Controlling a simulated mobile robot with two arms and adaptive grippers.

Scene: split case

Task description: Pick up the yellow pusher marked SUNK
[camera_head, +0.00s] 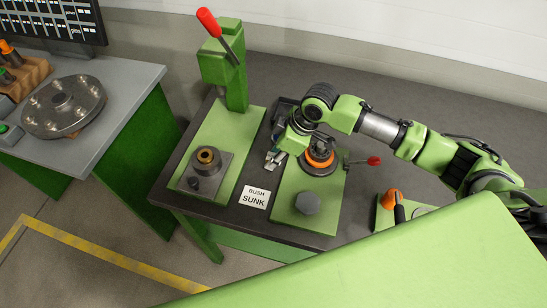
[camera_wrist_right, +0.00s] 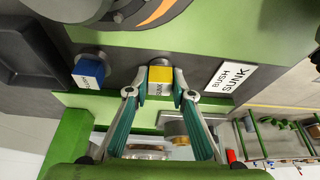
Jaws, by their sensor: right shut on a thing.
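The yellow pusher (camera_wrist_right: 160,80) is a small yellow block with a grey round end. In the right wrist view it sits between the fingertips of my right gripper (camera_wrist_right: 160,92), which is shut on it. Small dark marks show on its face, too small to read surely. In the head view my right gripper (camera_head: 274,157) is over the dark table between the two green plates, and the pusher is hidden or too small to make out. A blue block (camera_wrist_right: 88,71) of like shape stands to the left in the wrist view. My left gripper is not in view.
A white card reading BUSH SUNK (camera_head: 255,197) lies on the table (camera_head: 330,205). A green press (camera_head: 222,70) with a red lever holds a brass bush (camera_head: 206,157) on its left plate.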

